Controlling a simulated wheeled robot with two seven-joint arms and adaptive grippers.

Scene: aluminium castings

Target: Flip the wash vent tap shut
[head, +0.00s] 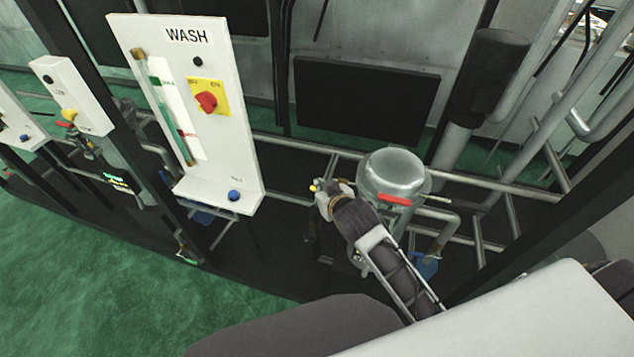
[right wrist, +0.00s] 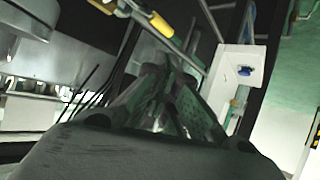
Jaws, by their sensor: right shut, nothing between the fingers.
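The WASH panel (head: 225,150) stands left of centre in the head view. A metal domed vessel (head: 392,168) stands to its right, with a red lever (head: 395,200) across its front. I cannot tell for certain which lever is the vent tap. My right gripper (head: 322,193) is shut and empty, left of the vessel, with a small yellow tip beside its fingertips. The right wrist view shows its dark fingers (right wrist: 160,108) with nothing between them. A yellow handle (right wrist: 155,20) lies beyond them at the top; contact cannot be made out. My left gripper is out of view.
The panel carries a red knob on a yellow plate (head: 208,98) and a blue button (head: 234,196). Metal pipes (head: 475,183) run behind and right of the vessel. A dark upright post (head: 560,215) stands at the right. Green floor (head: 90,250) is open at the left.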

